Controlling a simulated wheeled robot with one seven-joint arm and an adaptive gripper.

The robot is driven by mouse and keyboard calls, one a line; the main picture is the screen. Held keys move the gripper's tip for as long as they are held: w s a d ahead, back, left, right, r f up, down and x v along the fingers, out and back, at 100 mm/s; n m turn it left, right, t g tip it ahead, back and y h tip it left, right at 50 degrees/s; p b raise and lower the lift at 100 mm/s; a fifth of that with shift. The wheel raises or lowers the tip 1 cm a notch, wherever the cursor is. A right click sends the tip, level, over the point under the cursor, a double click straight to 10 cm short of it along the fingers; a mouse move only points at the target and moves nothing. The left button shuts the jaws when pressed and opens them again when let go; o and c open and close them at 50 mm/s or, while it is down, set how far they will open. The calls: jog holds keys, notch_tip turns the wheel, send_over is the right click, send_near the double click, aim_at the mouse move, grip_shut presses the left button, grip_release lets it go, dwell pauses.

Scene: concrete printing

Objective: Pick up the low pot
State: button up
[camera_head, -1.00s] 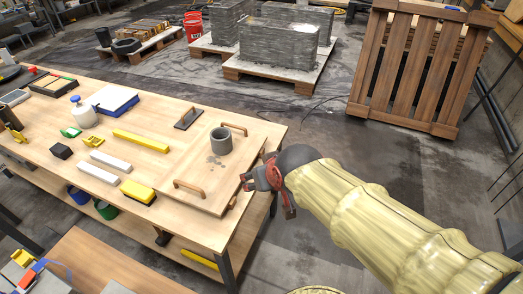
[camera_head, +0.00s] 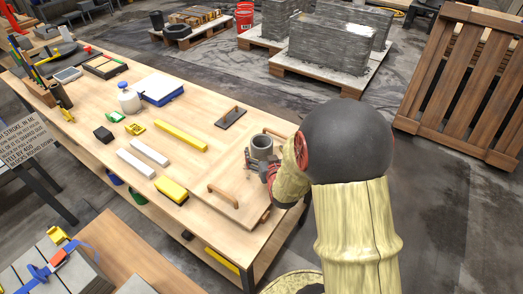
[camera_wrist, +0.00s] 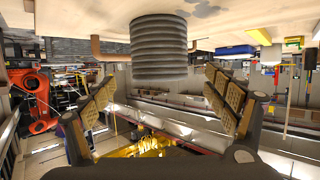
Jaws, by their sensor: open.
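The low pot (camera_head: 262,143) is a grey, round, open-topped cylinder. It stands upright on a wooden board with handles (camera_head: 225,205), near the right end of the workbench. In the wrist view, which looks upside down, the ribbed pot (camera_wrist: 158,45) appears ahead between the two fingers. My gripper (camera_head: 262,168) is open at the pot's near side; in the wrist view, its padded fingers (camera_wrist: 160,98) are spread wider than the pot, with visible gaps on both sides. My arm hides part of the board's right side.
Board handles (camera_head: 224,194) stand near the pot, and a dark float (camera_head: 231,117) lies behind it. A yellow bar (camera_head: 180,136), white bars (camera_head: 149,152) and a yellow block (camera_head: 172,190) lie left. Wrapped pallets (camera_head: 328,45) stand beyond the bench.

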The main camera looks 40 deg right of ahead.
aim_at(260, 141)
jog(key=b+x, duration=0.1)
jog(key=x, duration=0.2)
jog(key=b+x, duration=0.1)
jog(key=x, duration=0.2)
jog(key=shift+f, duration=0.3)
jog(key=shift+w+d, duration=0.15)
jog(key=shift+w, duration=0.1)
jog(key=shift+c, duration=0.8)
jog(key=c, duration=1.6)
jog(key=shift+r, duration=0.1)
jog(key=shift+c, duration=0.6)
